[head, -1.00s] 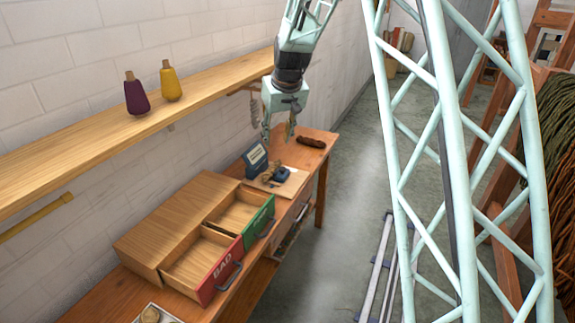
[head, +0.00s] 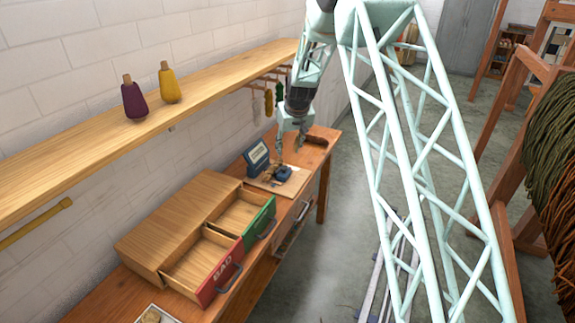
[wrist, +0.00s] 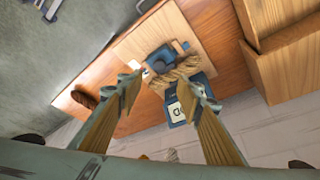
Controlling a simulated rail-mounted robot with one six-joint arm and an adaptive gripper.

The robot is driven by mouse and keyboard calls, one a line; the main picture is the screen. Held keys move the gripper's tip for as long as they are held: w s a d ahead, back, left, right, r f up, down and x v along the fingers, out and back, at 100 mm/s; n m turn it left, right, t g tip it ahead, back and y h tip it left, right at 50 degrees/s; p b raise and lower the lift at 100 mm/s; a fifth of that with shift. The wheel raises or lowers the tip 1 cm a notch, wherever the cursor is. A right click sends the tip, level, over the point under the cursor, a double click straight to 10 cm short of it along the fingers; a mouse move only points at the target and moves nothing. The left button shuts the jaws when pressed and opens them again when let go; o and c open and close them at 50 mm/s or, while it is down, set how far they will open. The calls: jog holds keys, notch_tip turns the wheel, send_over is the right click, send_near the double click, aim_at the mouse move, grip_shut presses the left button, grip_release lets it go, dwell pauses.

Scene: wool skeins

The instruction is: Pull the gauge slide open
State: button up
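The gauge (head: 283,174) is a small dark blue device on a pale wooden board (head: 296,184) on the bench. In the wrist view the gauge's blue block (wrist: 162,58) has a small arm at its side, and a tan twisted strand (wrist: 180,72) lies across it. I cannot tell how far its slide is out. A blue display box (head: 256,157) stands beside it, also seen in the wrist view (wrist: 179,112). My gripper (wrist: 166,82) is open and empty, its fingers spread above the gauge. In the head view my gripper (head: 299,142) hangs over the bench's far end.
A wooden cabinet (head: 178,218) has two open drawers, a red one marked BAD (head: 221,278) and a green one (head: 261,222). A dark brown skein (head: 314,141) lies at the bench's far end. A shelf (head: 204,89) with two cones runs above; skeins hang from pegs beyond.

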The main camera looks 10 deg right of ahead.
aim_at(285, 168)
jog(key=shift+w+f, duration=0.1)
jog(key=shift+f, duration=0.15)
dwell(0.3)
jog(key=shift+x, duration=6.75)
jog(key=shift+c, duration=0.7)
jog(key=shift+d, duration=0.1)
jog(key=c, duration=1)
jog(key=shift+s+d+f+b, duration=0.1)
jog(key=shift+s+d+b, duration=0.7)
jog(key=shift+d+b, duration=0.2)
jog(key=shift+s+d+b, duration=0.8)
jog(key=shift+d+b, duration=0.15)
jog(key=shift+b, duration=0.1)
